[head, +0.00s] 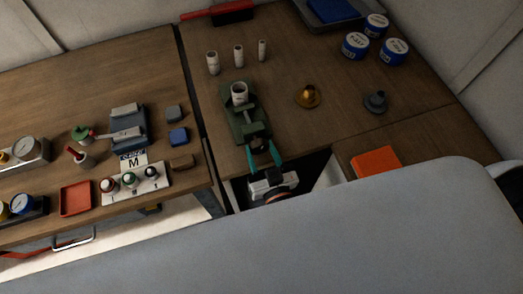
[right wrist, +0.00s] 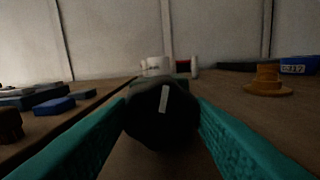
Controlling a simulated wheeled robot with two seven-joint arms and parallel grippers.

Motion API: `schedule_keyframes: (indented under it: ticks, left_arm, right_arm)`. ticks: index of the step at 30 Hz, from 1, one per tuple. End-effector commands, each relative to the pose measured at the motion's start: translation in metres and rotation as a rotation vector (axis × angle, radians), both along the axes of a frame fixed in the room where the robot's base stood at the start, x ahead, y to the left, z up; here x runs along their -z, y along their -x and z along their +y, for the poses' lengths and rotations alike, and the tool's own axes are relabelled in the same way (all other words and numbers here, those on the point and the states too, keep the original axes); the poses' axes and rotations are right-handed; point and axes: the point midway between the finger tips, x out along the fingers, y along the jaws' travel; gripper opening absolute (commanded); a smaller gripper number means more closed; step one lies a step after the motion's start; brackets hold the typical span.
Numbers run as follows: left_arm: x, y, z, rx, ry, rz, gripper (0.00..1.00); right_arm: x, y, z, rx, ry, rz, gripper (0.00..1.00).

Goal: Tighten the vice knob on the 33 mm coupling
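The green vice (head: 243,122) stands on the right-hand table, with a white coupling (head: 239,91) upright in its jaws. Its dark knob (head: 259,146) faces the table's front edge. In the right wrist view the black knob (right wrist: 161,120) fills the middle, its pale pointer mark near upright, leaning slightly right. My right gripper (head: 261,147) has its teal fingers spread on either side of the knob. In the right wrist view the fingertips (right wrist: 162,105) lie close against both sides of it; whether they press on it I cannot tell. My left gripper is not in view.
Several white fittings (head: 238,56) stand behind the vice. A brass part (head: 308,96) and a grey part (head: 376,101) stand to its right, with blue-labelled tins (head: 355,45) farther back. An orange block (head: 376,161) lies at the front right. The left table (head: 60,95) holds gauges and a red tray (head: 76,198).

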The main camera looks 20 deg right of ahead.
Motion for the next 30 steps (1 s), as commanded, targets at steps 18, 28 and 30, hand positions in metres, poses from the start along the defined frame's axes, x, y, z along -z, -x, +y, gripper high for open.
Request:
schedule_keyframes:
  ticks: [18,28,30]
  left_arm:
    - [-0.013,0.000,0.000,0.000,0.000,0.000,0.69]
    - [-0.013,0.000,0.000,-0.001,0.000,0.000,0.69]
    - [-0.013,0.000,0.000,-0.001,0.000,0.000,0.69]
  right_arm:
    - [-0.001,0.000,0.000,0.001,-0.305,0.012,0.24]
    - [0.000,0.000,0.000,0.000,-0.375,0.014,0.24]
    - [0.000,0.000,0.000,0.000,-0.374,0.014,0.24]
